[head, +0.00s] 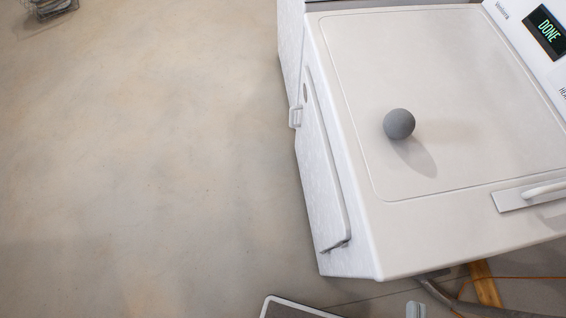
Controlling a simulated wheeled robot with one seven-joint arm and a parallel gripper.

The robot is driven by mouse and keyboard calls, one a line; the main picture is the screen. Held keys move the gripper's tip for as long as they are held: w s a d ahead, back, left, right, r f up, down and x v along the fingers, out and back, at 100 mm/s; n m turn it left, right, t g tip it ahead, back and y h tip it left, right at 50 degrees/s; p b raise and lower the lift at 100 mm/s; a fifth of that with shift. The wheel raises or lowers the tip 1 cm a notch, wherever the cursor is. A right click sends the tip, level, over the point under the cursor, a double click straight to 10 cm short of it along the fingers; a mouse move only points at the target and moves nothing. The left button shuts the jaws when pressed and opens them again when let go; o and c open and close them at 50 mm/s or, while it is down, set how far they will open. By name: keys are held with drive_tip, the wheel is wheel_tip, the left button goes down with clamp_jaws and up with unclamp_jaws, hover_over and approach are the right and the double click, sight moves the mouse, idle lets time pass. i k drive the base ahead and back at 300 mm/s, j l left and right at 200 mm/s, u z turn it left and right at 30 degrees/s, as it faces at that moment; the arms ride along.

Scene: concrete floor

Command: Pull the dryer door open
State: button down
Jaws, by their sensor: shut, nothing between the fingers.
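The white dryer (455,60) fills the right side of the head view, seen from above. Its door (326,165) is on the left-facing front and shows steeply from the side. The door looks flush or nearly flush with the front; I cannot tell whether there is a small gap. A small white bracket-like part (295,117) sticks out from the front near the door's far end. A grey edge piece (336,245) shows at the door's near lower corner. My gripper is not in view.
A grey ball (399,124) rests on the dryer top. The display (547,32) reads DONE. Concrete floor (150,160) left of the dryer is clear, except a metal object (52,8) far left. A wooden piece (486,284) lies at bottom right.

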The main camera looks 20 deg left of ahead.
sight(327, 207)
drive_tip(key=u, duration=0.5)
drive_tip(key=i+j, duration=0.1)
drive_tip(key=j, duration=0.25)
drive_tip(key=i+j+z, duration=0.1)
drive_tip(key=i+j, duration=0.25)
drive_tip(key=i+j+z, duration=0.1)
drive_tip(key=i+j, duration=0.2)
drive_tip(key=j, duration=0.25)
drive_tip(key=i+j+z, duration=0.1)
drive_tip(key=i+j, duration=0.6)
drive_tip(key=j, duration=0.1)
